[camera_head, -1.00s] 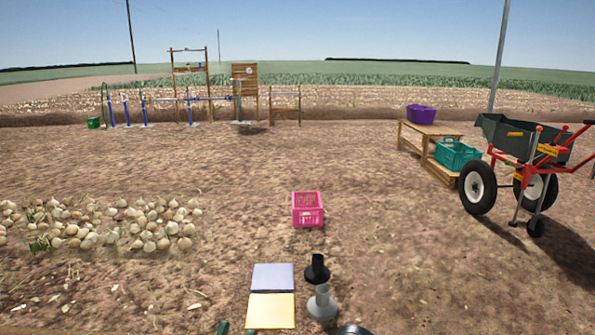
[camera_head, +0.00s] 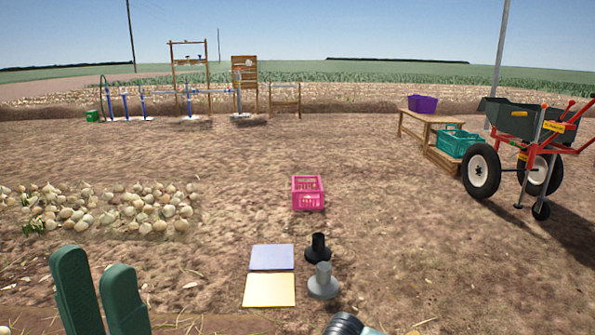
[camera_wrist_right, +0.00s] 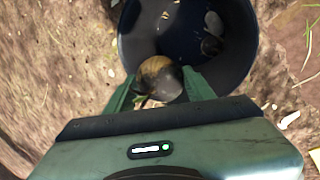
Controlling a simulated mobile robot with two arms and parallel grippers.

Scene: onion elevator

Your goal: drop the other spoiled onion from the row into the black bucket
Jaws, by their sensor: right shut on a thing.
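In the right wrist view the spoiled onion (camera_wrist_right: 160,76), brownish with a dark side, sits between the green fingers of my right gripper (camera_wrist_right: 162,88). The gripper is shut on it and holds it over the mouth of the black bucket (camera_wrist_right: 245,40). A dark round lump (camera_wrist_right: 211,46) and a small pale piece (camera_wrist_right: 212,22) show inside the bucket. My left gripper (camera_head: 92,258) is at the lower left of the head view, its green fingers apart and nothing between them. The bucket is not seen in the head view.
Onions lie in a row (camera_head: 110,210) at left. A pink crate (camera_head: 308,201) stands mid-ground, with blue and yellow squares (camera_head: 270,289) and black (camera_head: 318,250) and grey (camera_head: 323,285) stands nearer. A wheelbarrow (camera_head: 520,118) and bench (camera_head: 428,118) stand right.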

